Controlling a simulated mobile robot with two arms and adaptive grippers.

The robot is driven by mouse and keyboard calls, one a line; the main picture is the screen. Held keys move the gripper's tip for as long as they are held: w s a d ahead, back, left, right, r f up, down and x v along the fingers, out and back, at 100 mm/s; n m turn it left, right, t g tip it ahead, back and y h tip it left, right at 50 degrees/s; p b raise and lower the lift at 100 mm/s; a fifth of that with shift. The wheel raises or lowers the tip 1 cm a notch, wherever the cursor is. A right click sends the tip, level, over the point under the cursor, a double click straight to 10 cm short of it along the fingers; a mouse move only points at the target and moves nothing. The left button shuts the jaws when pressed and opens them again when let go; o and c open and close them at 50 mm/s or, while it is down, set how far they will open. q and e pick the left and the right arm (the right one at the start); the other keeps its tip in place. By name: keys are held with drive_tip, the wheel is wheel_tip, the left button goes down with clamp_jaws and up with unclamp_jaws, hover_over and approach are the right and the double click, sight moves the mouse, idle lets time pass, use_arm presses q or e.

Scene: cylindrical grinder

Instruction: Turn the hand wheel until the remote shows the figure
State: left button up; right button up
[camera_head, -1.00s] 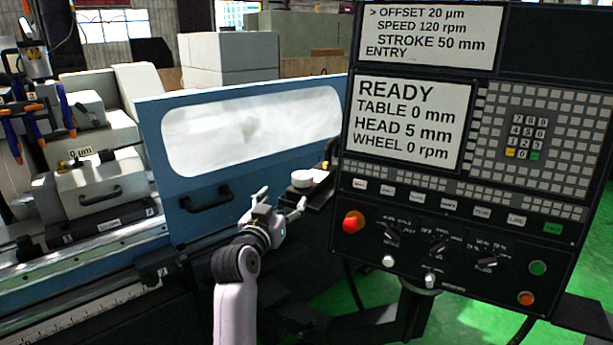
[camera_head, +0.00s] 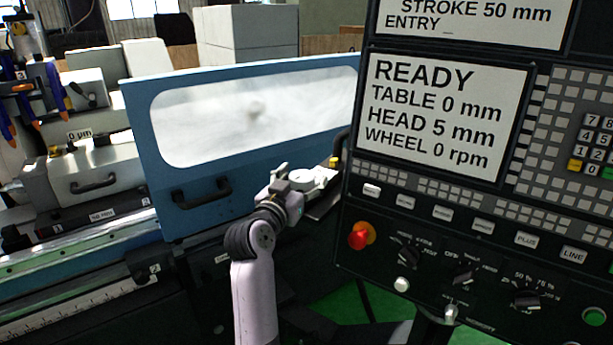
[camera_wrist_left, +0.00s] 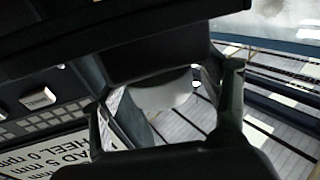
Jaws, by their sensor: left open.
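A pale round knob, which looks like the hand wheel (camera_head: 322,173), sits on a small dark box beside the control panel; I cannot read any figure on this box. My left gripper (camera_head: 303,178) is open at the knob, and its fingers partly cover it. In the left wrist view a pale rounded piece (camera_wrist_left: 165,95), probably the same knob, shows between the spread fingers. I cannot tell whether the fingers touch it. My right gripper is not in view.
The control panel (camera_head: 345,215) stands close to the right; its screen (camera_head: 440,115) reads READY, TABLE 0 mm, HEAD 5 mm, WHEEL 0 rpm. A red button (camera_head: 359,238) sits near its left edge. The blue door (camera_head: 250,160) with a black handle (camera_head: 202,194) is behind my left arm.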

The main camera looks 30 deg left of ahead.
use_arm(q)
drive_tip(key=shift+s+r, duration=0.1)
drive_tip(key=shift+s, duration=0.1)
drive_tip(key=shift+w, duration=0.1)
drive_tip(key=c, duration=1.2)
